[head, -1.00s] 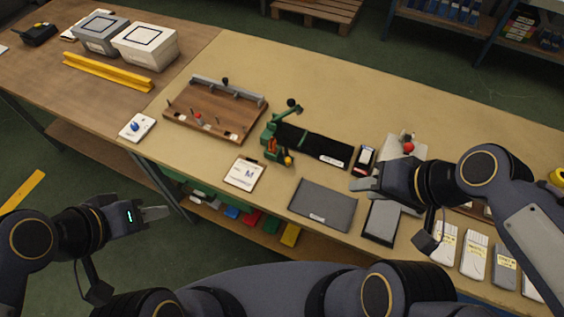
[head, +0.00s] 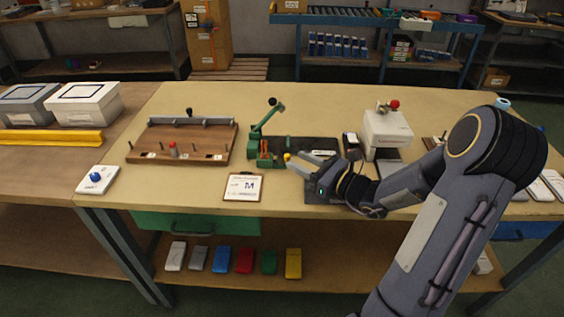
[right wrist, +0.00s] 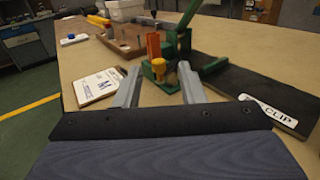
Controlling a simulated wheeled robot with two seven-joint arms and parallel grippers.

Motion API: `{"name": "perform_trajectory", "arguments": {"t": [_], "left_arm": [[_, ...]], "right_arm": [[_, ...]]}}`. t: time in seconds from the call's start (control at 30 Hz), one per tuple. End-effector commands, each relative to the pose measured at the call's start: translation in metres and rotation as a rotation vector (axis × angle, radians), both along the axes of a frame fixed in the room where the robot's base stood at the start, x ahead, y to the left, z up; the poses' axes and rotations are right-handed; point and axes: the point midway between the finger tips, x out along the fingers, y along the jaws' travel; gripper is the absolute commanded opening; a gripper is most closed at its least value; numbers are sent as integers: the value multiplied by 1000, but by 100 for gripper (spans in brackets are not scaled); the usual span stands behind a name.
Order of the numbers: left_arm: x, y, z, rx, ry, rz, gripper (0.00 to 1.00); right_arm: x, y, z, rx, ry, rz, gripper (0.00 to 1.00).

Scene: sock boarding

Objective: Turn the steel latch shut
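No part is plainly recognisable as a steel latch. A grey metal bar (head: 191,121) with a dark knob lies along the back of the wooden pegged board (head: 155,135). A green lever press (head: 255,150) stands right of that board, its arm raised and tilted. My left gripper is out of view.
A clipboard card marked M (head: 243,187) lies at the front edge. A dark strip with a CLIP label (right wrist: 268,108) lies right of the press. A white box with a red knob (head: 386,132) stands further right. Bare tabletop (head: 330,98) lies behind.

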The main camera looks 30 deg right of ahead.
Motion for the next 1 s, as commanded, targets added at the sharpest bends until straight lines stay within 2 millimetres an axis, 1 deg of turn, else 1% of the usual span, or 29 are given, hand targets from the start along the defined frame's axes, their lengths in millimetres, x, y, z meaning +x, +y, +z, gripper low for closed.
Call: {"name": "perform_trajectory", "arguments": {"t": [0.03,0.1,0.2,0.3,0.43,0.63,0.67,0.93,1.0], "left_arm": [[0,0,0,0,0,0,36],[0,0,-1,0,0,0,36],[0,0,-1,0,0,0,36],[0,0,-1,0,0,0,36],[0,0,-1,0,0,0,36],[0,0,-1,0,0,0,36],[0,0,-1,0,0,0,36],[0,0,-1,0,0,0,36],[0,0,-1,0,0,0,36]], "right_arm": [[8,5,0,0,-1,5,36],[19,10,0,0,-1,5,36],[31,15,0,-1,-1,5,36],[39,19,0,-2,-1,3,36],[44,21,0,-2,0,3,36],[44,21,0,-2,0,3,36],[44,21,0,-2,0,3,35],[44,21,0,-2,0,3,0],[44,21,0,-2,0,3,0]]}}
